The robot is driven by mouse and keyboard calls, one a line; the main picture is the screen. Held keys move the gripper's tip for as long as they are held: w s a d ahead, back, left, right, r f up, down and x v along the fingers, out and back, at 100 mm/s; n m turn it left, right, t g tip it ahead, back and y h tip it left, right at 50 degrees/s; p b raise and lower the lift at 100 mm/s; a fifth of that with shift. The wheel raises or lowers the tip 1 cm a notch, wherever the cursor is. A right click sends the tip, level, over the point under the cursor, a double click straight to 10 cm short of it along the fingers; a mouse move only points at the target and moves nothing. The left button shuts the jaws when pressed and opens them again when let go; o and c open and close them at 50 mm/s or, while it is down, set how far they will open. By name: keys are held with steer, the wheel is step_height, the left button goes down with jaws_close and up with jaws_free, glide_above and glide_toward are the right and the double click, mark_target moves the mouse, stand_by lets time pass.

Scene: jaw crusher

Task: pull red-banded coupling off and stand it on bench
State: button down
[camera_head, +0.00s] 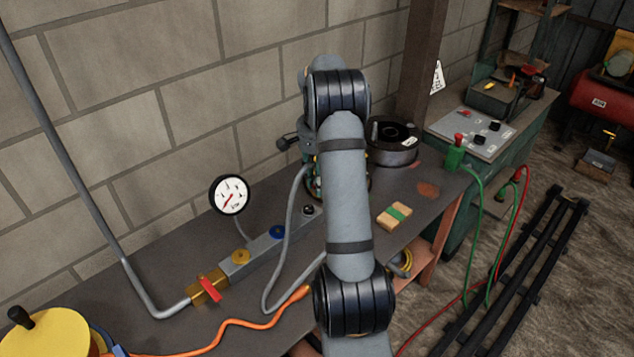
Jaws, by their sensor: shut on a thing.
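My gripper (317,183) shows only as a dark sliver left of my forearm, above the back of the bench. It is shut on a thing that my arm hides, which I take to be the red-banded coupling. No red band shows there. A grey hose (284,245) rises from the bench to this spot. Below it lies the grey manifold (256,251), with a yellow-ringed port (241,256), a blue-ringed port (277,232) and a dark port (307,210) at its right end. The bench (185,255) is grey.
A gauge (229,195) and a red-handled valve (208,289) stand left. An orange cable (235,322) crosses the front. Some bench is bare around the block.

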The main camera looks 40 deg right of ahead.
steer(key=shift+r+p, duration=1.5)
steer(key=shift+r, duration=0.25)
steer(key=shift+r, duration=0.1)
